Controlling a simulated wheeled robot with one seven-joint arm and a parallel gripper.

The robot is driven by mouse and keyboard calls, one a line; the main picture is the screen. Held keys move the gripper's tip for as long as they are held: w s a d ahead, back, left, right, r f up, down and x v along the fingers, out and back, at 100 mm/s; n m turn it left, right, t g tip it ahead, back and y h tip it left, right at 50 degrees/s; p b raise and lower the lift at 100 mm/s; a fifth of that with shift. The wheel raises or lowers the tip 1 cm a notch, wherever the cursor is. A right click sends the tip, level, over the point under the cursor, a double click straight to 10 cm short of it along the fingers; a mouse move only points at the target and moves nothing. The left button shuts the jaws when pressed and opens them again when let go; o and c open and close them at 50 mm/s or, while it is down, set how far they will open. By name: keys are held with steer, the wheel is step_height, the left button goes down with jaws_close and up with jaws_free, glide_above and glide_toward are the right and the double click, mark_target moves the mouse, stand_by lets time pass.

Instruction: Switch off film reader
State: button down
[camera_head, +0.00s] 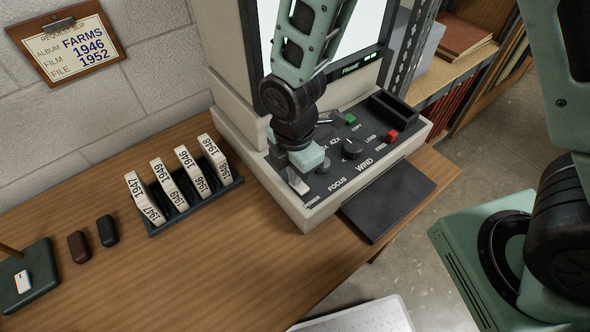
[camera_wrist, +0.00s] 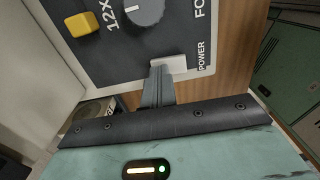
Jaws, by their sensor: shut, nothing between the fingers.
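The film reader (camera_head: 290,212) is a beige machine on the wooden desk, with a bright screen (camera_head: 355,30) and a small lit green display beside the word FRAME. Its dark sloped panel carries knobs and buttons. The white POWER switch (camera_wrist: 172,63) is at the panel's corner in the wrist view; it also shows in the head view (camera_head: 298,184), just below my gripper. My gripper (camera_wrist: 158,74) is shut and empty, its fingertips at the switch's edge. I cannot tell whether they touch it. In the head view my arm hides part of the screen and panel.
A rack (camera_head: 190,207) of labelled film boxes stands left of the reader. Two small dark objects (camera_head: 107,230) and a green-based stand (camera_head: 30,283) are farther left. A dark flat plate (camera_head: 388,207) juts out before the reader. Shelves (camera_head: 460,72) stand at the right.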

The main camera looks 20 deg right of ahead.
steer(key=shift+s+d+r, duration=0.2)
steer(key=shift+s+d, duration=0.1)
steer(key=shift+s, duration=0.4)
steer(key=shift+w+r+p, duration=0.1)
steer(key=shift+r+p, duration=0.4)
steer(key=shift+p, duration=0.15)
step_height(320, 180, up, 13)
steer(key=w+p, duration=0.1)
steer(key=p, duration=0.1)
steer(key=shift+w+a, duration=0.3)
steer(key=shift+a, duration=0.1)
steer(key=shift+f, duration=0.1)
